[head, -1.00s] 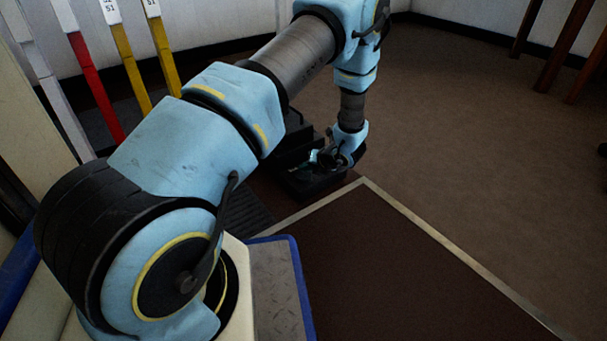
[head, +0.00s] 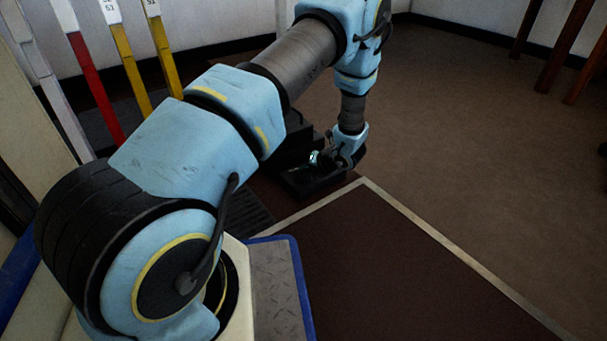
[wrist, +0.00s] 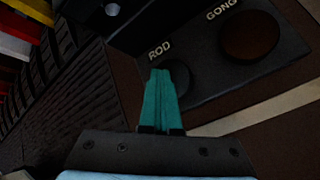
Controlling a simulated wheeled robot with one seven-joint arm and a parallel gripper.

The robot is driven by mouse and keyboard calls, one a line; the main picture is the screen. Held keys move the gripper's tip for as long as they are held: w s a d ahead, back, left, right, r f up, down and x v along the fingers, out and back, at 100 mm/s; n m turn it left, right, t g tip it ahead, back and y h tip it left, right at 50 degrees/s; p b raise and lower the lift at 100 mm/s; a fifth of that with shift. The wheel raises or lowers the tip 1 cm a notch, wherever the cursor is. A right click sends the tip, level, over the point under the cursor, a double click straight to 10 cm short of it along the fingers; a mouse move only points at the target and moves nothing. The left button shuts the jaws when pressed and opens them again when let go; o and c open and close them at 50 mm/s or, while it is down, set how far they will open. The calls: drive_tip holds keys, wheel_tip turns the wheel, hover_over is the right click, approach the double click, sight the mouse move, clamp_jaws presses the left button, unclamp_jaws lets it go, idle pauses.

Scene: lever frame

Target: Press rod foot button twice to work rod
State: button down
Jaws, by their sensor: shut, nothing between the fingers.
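The rod foot button (wrist: 180,78) is a dark round button below the white ROD label on a black pedal box (wrist: 215,75) in the wrist view. My gripper (wrist: 162,72) is shut and empty, its teal fingers together. The fingertips overlap the left part of the rod button in that view; I cannot tell if they touch it or whether it is pressed down. In the head view the pedal box (head: 312,188) sits on the floor under my gripper (head: 315,160), and the button itself cannot be made out.
A brown round button labelled GONG (wrist: 250,36) is right of the rod button. White, red (head: 97,88) and yellow (head: 130,68) levers stand at the left. Ridged dark treads (head: 250,213) lie near the box. Open brown floor (head: 460,140) is at the right.

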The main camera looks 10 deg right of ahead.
sight(305, 176)
drive_tip(key=shift+s+f, duration=0.1)
drive_tip(key=shift+f, duration=0.45)
idle(0.4)
drive_tip(key=shift+r, duration=0.1)
drive_tip(key=shift+r+p, duration=0.9)
drive_tip(key=shift+r, duration=0.3)
drive_tip(key=shift+r, duration=0.1)
wheel_tip(305, 176, up, 5)
drive_tip(key=p, duration=0.4)
drive_tip(key=shift+p, duration=0.3)
